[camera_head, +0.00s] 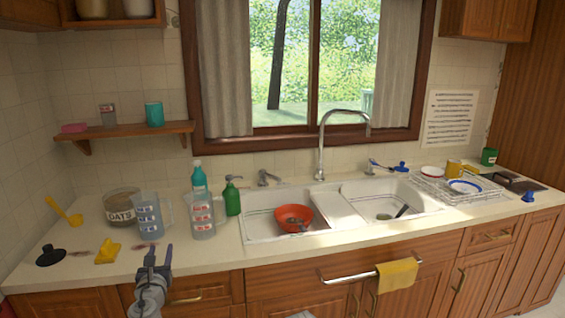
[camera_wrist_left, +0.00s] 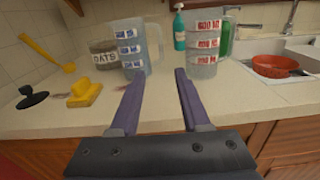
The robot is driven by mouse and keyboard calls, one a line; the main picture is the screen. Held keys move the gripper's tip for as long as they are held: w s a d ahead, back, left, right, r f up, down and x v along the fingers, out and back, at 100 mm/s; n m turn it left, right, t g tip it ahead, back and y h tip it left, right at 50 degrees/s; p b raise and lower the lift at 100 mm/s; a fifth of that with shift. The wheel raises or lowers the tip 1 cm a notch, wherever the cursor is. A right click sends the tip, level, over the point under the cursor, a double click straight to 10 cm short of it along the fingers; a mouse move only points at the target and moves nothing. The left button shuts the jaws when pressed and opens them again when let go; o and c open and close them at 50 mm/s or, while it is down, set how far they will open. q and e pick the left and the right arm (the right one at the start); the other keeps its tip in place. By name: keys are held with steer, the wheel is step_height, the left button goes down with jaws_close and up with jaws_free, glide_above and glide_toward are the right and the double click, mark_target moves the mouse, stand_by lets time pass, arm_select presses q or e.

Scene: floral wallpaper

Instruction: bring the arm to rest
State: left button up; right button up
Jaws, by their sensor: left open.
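My left gripper (camera_head: 159,256) is in front of the counter's front edge at the left, with its fingers pointing toward the counter. In the left wrist view its two purple fingers (camera_wrist_left: 158,90) are spread apart with nothing between them. Beyond the fingers stand a measuring jug with blue labels (camera_head: 148,215) and one with red labels (camera_head: 202,215). Both are apart from the fingers.
A red colander (camera_head: 294,216) sits in the sink's left basin. Cabinets and a towel rail (camera_head: 345,275) are below.

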arm_select(q)
steer(key=s+d+f+n+g+h+p, duration=0.1)
steer(key=s+d+f+n+g+p, duration=0.4)
steer(key=s+d+n+g, duration=0.4)
steer(key=s+d+f+n+g+h+p, duration=0.1)
steer(key=s+d+f+n+g+p, duration=0.3)
steer(key=s+d+n, duration=1.1)
steer(key=d+f+n+g, duration=0.3)
steer(key=d+n+g, duration=0.1)
steer(key=n, duration=0.1)
steer(key=shift+d+n+g+h+p, duration=0.15)
steer(key=shift+n+g+h+p, duration=0.25)
